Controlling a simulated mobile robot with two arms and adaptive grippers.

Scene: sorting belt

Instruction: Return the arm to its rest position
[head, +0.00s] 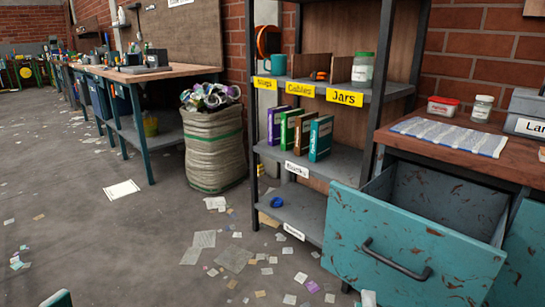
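Neither of my grippers shows in the head view, and no arm can be made out for certain. A shelf unit (372,100) stands at the centre right, with a teal mug (278,66), an orange item (319,75) and a glass jar with a green lid (362,68) on its labelled upper shelf. Several books (300,133) stand upright on the shelf below. A small blue object (277,202) lies on the bottom shelf. The teal drawer (408,252) at the lower right is pulled open, and the part of its inside that shows looks empty.
A wooden worktop (400,146) at right holds a striped cloth (450,136), a red-lidded tub (443,106) and a jar (482,108). A full sack (214,148) stands left of the shelf, beside a workbench (150,72). Paper scraps litter the otherwise open floor (90,225) at left.

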